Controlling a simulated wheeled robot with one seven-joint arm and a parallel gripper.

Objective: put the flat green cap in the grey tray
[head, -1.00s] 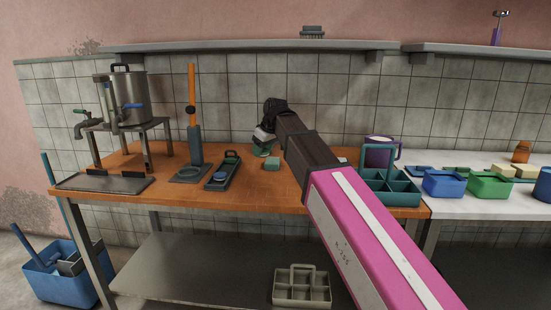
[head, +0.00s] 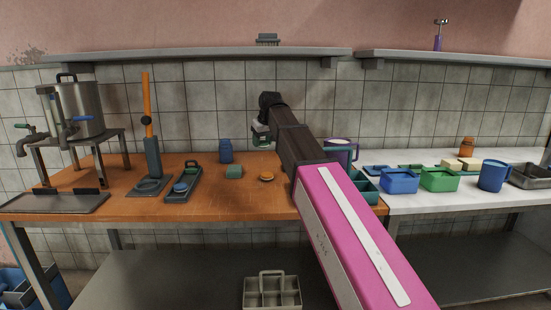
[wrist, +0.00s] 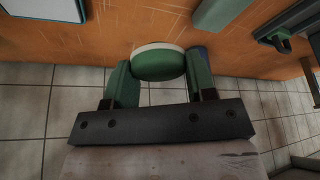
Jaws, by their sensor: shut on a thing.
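My gripper (wrist: 158,80) is shut on the flat green cap (wrist: 158,64), a round green disc with a pale rim, held between two green fingers in the wrist view. In the head view my gripper (head: 261,138) is small, raised above the back of the orange table; the cap is hard to make out there. A grey metal tray (head: 531,176) stands at the far right on the white table, cut by the picture edge.
A teal block (head: 234,172), a blue jar (head: 225,151) and an orange disc (head: 267,176) are near my gripper. A dark holder (head: 183,185) is left.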

